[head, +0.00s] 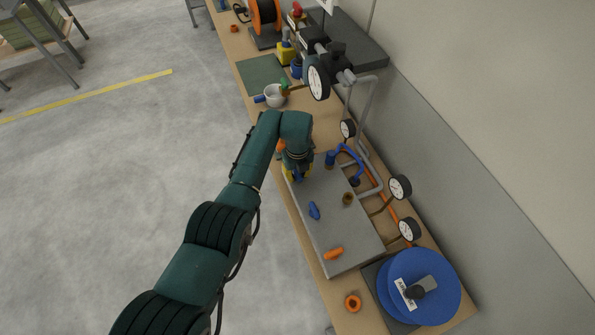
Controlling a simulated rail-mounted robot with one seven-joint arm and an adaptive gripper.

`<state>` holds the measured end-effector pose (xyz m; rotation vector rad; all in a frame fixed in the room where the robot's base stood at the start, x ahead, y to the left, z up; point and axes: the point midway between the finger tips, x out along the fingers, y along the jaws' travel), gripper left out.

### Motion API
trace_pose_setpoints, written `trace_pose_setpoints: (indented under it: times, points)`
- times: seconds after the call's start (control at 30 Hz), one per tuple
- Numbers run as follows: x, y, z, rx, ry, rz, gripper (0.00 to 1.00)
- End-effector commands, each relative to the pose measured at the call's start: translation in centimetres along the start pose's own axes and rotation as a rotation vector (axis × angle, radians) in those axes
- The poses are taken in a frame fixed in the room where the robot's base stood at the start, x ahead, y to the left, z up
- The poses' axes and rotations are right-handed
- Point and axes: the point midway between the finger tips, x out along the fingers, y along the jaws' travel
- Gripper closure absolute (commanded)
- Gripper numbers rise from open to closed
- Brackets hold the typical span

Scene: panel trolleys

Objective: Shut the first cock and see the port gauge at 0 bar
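A grey panel (345,235) lies on the wooden bench. Which part is the first cock, I cannot tell. My gripper (297,177) points down over the panel's far left end, beyond the blue part. Its fingers are mostly hidden, with bits of yellow and blue showing there. White-faced gauges stand along the wall side: one near the panel's far end (347,128), two beside its right edge (400,187) (409,229). Their needles are too small to read, and the port gauge is not identifiable.
A blue round reel (438,285) stands at the near end, with an orange ring (353,303) beside it. Grey pipes (367,165) and a blue hose (350,155) run behind the panel.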

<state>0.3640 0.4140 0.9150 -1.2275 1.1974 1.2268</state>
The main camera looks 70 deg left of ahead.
Motion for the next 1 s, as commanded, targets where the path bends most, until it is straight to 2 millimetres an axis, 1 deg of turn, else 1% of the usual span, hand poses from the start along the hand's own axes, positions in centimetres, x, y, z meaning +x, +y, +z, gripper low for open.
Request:
trace_pose_setpoints:
  times: [0.03,0.1,0.17,0.47,0.57,0.7,0.87,0.93,1.0]
  points:
    - [0.2,0.1,-0.1,-0.006,0.001,0.002,0.66]
    - [0.2,0.1,-0.1,-0.009,0.001,0.002,0.52]
    - [0.2,0.1,-0.1,-0.010,0.000,0.001,0.42]
    - [-0.2,0.0,0.0,-0.011,0.000,0.000,0.42]
    - [-1.6,0.0,0.0,-0.012,-0.001,0.000,0.42]
    - [-4.2,0.0,0.0,-0.012,-0.001,0.000,0.42]
    - [-6.7,0.0,0.0,-0.012,0.000,0.000,0.42]
    - [-7.3,0.0,0.0,-0.012,0.000,0.001,0.42]
    - [-7.2,0.0,-0.1,-0.012,0.001,0.001,0.42]
